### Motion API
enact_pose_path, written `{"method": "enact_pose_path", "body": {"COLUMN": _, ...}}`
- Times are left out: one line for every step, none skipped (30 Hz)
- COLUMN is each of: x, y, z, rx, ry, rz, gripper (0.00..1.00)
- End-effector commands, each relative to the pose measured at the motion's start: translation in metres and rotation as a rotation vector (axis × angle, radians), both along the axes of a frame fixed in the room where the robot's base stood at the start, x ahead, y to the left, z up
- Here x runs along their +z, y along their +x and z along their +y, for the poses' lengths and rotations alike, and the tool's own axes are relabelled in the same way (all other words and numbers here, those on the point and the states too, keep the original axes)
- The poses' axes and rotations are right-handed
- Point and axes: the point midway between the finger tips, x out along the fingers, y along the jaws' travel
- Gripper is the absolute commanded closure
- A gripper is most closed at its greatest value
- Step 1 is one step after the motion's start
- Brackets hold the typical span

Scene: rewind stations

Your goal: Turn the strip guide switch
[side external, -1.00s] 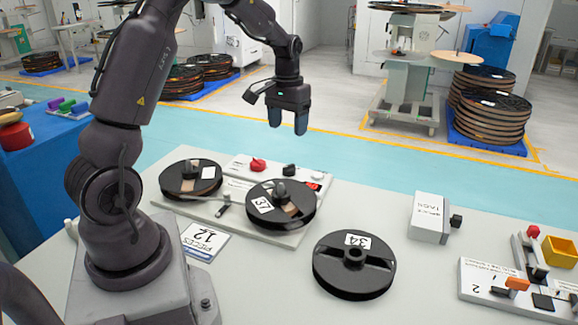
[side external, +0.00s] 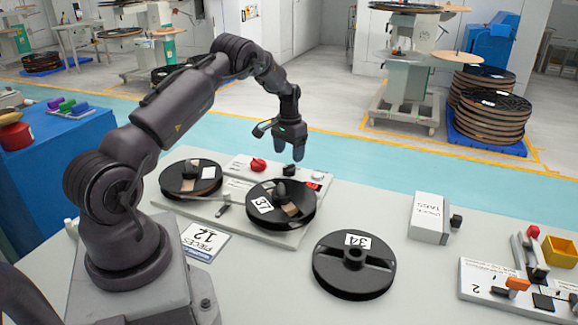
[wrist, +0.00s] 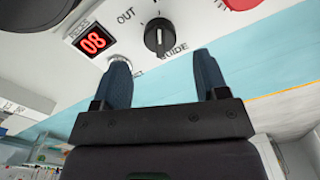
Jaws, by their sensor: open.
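The strip guide switch is a black rotary knob (wrist: 158,38) with a white pointer line. It sits on the white panel between the words OUT and GUIDE in the wrist view. In the side external view the black knob (side external: 289,170) is at the back of the rewind station, just below my gripper (side external: 291,155). In the wrist view my gripper (wrist: 164,72) is open and empty. Its two blue fingers stand apart, with the knob ahead of and between their tips. I see no contact with the knob.
A red display reading 08 (wrist: 93,40) is left of the knob in the wrist view. A red button (side external: 258,165) sits left of the knob in the side external view. Reel 37 (side external: 281,204) stands just in front. A loose reel 34 (side external: 354,265) lies on the table.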

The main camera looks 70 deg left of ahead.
Motion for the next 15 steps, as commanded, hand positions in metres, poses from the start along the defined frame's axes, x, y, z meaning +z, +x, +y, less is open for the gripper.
{"method": "enact_pose_path", "body": {"x": -0.011, "y": -0.001, "z": 0.0, "rx": 0.0, "ry": -0.002, "rz": 0.004, "gripper": 0.33}}
{"method": "enact_pose_path", "body": {"x": -0.017, "y": -0.001, "z": 0.0, "rx": 0.0, "ry": -0.001, "rz": 0.003, "gripper": 0.33}}
{"method": "enact_pose_path", "body": {"x": -0.023, "y": 0.0, "z": 0.0, "rx": 0.0, "ry": -0.001, "rz": 0.002, "gripper": 0.33}}
{"method": "enact_pose_path", "body": {"x": -0.028, "y": -0.001, "z": 0.0, "rx": 0.001, "ry": -0.001, "rz": 0.003, "gripper": 0.33}}
{"method": "enact_pose_path", "body": {"x": -0.032, "y": 0.0, "z": 0.0, "rx": 0.001, "ry": -0.001, "rz": 0.002, "gripper": 0.33}}
{"method": "enact_pose_path", "body": {"x": -0.037, "y": 0.0, "z": 0.0, "rx": 0.001, "ry": 0.0, "rz": 0.001, "gripper": 0.33}}
{"method": "enact_pose_path", "body": {"x": -0.041, "y": 0.0, "z": 0.0, "rx": 0.001, "ry": 0.0, "rz": 0.001, "gripper": 0.33}}
{"method": "enact_pose_path", "body": {"x": -0.044, "y": 0.0, "z": 0.0, "rx": 0.002, "ry": 0.0, "rz": 0.0, "gripper": 0.33}}
{"method": "enact_pose_path", "body": {"x": -0.047, "y": 0.0, "z": 0.0, "rx": 0.001, "ry": 0.0, "rz": 0.0, "gripper": 0.33}}
{"method": "enact_pose_path", "body": {"x": -0.048, "y": 0.0, "z": 0.0, "rx": 0.001, "ry": 0.0, "rz": 0.0, "gripper": 0.33}}
{"method": "enact_pose_path", "body": {"x": -0.05, "y": 0.0, "z": 0.0, "rx": 0.001, "ry": 0.0, "rz": 0.0, "gripper": 0.33}}
{"method": "enact_pose_path", "body": {"x": -0.051, "y": 0.0, "z": 0.0, "rx": 0.001, "ry": 0.0, "rz": 0.0, "gripper": 0.33}}
{"method": "enact_pose_path", "body": {"x": -0.052, "y": 0.0, "z": 0.0, "rx": 0.001, "ry": 0.0, "rz": -0.001, "gripper": 0.33}}
{"method": "enact_pose_path", "body": {"x": -0.052, "y": 0.0, "z": 0.0, "rx": 0.001, "ry": 0.0, "rz": -0.001, "gripper": 0.33}}
{"method": "enact_pose_path", "body": {"x": -0.053, "y": 0.0, "z": 0.0, "rx": 0.001, "ry": 0.0, "rz": -0.001, "gripper": 0.33}}
